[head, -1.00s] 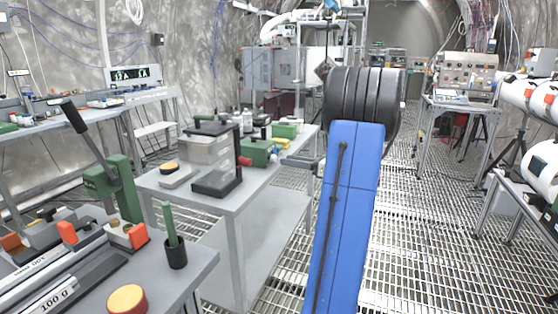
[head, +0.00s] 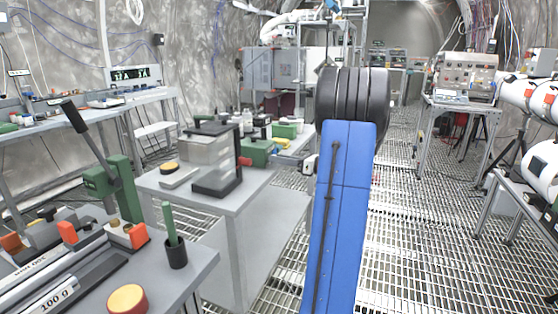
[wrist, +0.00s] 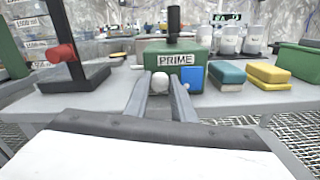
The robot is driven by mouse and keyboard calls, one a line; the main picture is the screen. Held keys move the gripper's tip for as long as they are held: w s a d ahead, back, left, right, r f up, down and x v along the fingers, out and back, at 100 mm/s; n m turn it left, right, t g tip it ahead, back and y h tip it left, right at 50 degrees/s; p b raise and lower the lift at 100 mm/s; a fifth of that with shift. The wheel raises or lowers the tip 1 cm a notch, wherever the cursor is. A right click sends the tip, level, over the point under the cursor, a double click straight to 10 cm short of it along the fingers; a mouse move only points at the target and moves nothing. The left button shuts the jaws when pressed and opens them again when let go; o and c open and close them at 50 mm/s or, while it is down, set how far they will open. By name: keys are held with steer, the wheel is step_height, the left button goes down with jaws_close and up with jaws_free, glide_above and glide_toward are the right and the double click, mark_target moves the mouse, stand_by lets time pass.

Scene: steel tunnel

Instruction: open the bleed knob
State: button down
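In the wrist view a green box labelled PRIME (wrist: 200,60) stands on the grey bench, with a black post on top. A round white knob (wrist: 160,80) sits low on its front, left of a blue patch. No label marks it as the bleed knob. My gripper (wrist: 162,86) is open, its two grey fingers pointing at the box with the white knob showing between their tips. I cannot tell whether they touch it. In the head view the green box (head: 257,152) stands on the middle bench; my fingers are not clearly visible there.
A black stand with a red knob (wrist: 62,54) is left of the box. Blue-green and yellow blocks (wrist: 268,75) lie to the right. White-lidded jars (wrist: 228,40) stand behind. The near-left bench (head: 190,262) holds a green-handled cup (head: 176,252). Grating floor is open at right.

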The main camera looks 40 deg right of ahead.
steer(key=c, duration=2.5)
jaws_free()
steer(key=shift+n, duration=0.4)
steer(key=shift+c, duration=0.2)
steer(key=shift+s+a+f+n, duration=0.1)
steer(key=shift+f+n, duration=0.1)
steer(key=shift+n, duration=7.9)
steer(key=shift+f+n, duration=0.15)
steer(key=shift+n, duration=7.95)
steer(key=o, duration=1.1)
steer(key=shift+c, duration=0.2)
